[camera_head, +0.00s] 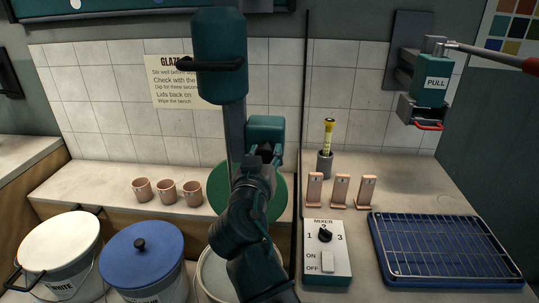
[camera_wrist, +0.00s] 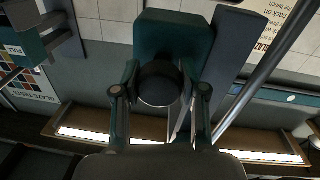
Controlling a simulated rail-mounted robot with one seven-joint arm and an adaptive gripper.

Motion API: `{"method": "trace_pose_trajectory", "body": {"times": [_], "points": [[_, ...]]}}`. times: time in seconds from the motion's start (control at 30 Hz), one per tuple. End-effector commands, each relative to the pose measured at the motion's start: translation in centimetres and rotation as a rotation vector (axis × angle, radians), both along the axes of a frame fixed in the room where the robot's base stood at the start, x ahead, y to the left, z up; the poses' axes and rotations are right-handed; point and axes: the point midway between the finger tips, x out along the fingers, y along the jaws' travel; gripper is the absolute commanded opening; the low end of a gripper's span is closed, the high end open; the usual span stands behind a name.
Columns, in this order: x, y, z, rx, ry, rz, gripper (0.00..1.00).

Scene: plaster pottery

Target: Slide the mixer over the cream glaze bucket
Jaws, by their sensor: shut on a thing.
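The mixer (camera_head: 220,45) has a teal motor body with a black handle across its front, on a grey upright. A smaller teal block (camera_head: 265,128) sits lower, just right of the upright. My gripper (camera_head: 263,158) is at this block. In the wrist view my gripper (camera_wrist: 161,95) is shut on a dark round knob (camera_wrist: 160,84) in front of a teal block (camera_wrist: 172,33). An open bucket with a pale rim (camera_head: 204,270) stands below, partly behind my arm. Its label is hidden, so I cannot confirm it is the cream glaze one.
A white-lidded bucket (camera_head: 60,240) and a blue-lidded bucket (camera_head: 143,250) stand at left. A green disc (camera_head: 276,198) is behind my arm. Several small cups (camera_head: 166,191) line the ledge. At right are a mixer control box (camera_head: 326,250), test tiles (camera_head: 341,190), a rack (camera_head: 440,245) and a PULL device (camera_head: 432,85).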

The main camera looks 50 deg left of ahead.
Motion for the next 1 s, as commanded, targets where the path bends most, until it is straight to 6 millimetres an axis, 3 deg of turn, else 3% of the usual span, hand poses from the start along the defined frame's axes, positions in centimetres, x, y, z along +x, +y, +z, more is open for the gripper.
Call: {"method": "trace_pose_trajectory", "body": {"times": [0.3, 0.33, 0.5, 0.83, 1.0], "points": [[0.1, -0.3, -0.1, -0.002, -0.002, -0.006, 0.00], [0.2, -0.3, -0.1, -0.003, -0.001, -0.006, 0.43], [0.1, -0.3, -0.1, -0.002, -0.002, -0.006, 0.67], [-0.1, -0.4, 0.0, -0.001, -0.002, -0.003, 0.67], [-1.6, -1.4, -0.1, 0.000, -0.002, -0.001, 0.67]]}}
